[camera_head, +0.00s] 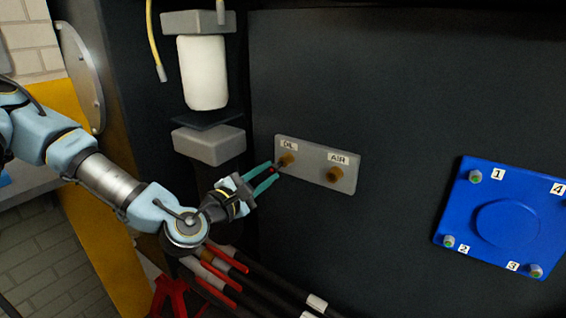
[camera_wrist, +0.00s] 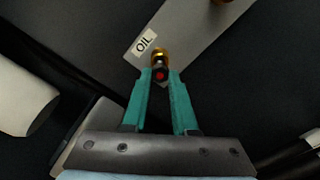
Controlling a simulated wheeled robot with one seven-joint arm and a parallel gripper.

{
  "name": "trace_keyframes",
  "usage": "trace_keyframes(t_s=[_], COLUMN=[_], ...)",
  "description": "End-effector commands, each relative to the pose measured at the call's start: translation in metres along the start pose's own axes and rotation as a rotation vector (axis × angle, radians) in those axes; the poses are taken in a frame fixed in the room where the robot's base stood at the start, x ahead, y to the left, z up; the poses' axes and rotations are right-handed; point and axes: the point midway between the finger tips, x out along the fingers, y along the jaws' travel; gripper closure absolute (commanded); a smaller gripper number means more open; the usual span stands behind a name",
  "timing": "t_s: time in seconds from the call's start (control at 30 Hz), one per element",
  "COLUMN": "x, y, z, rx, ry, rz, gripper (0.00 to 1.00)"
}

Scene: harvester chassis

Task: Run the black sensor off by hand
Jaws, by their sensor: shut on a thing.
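The black sensor (camera_wrist: 160,68) is a small dark piece with a red end, in line with the brass fitting (camera_wrist: 160,54) labelled OIL in the wrist view. My gripper (camera_wrist: 160,77) has its teal fingers closed on it from two sides. In the head view my gripper (camera_head: 270,174) reaches from the left to the OIL fitting (camera_head: 287,160) on the grey plate (camera_head: 312,170). The red end of the sensor (camera_head: 272,170) shows between the fingertips. The fingers hide most of the sensor, and I cannot tell how deep it sits in the fitting.
A second brass fitting labelled AIR (camera_head: 335,174) is right of OIL. A white cylinder (camera_head: 203,72) between grey blocks stands above my arm. Several dark hoses with red sleeves (camera_head: 222,262) run below. A blue cover (camera_head: 505,218) with numbered bolts is at right.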

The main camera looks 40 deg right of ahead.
Motion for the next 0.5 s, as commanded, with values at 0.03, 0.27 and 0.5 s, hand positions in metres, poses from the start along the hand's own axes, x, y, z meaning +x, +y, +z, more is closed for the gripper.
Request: trace_keyframes(t_s=[0.03, 0.27, 0.5], x=[-0.002, -0.01, -0.015], y=[0.0, 0.001, 0.002], z=[0.0, 0.001, 0.0], rx=[0.0, -0.001, 0.0], ry=[0.001, 0.002, 0.002], rz=[0.0, -0.001, -0.001], gripper=[1.0, 1.0, 1.0])
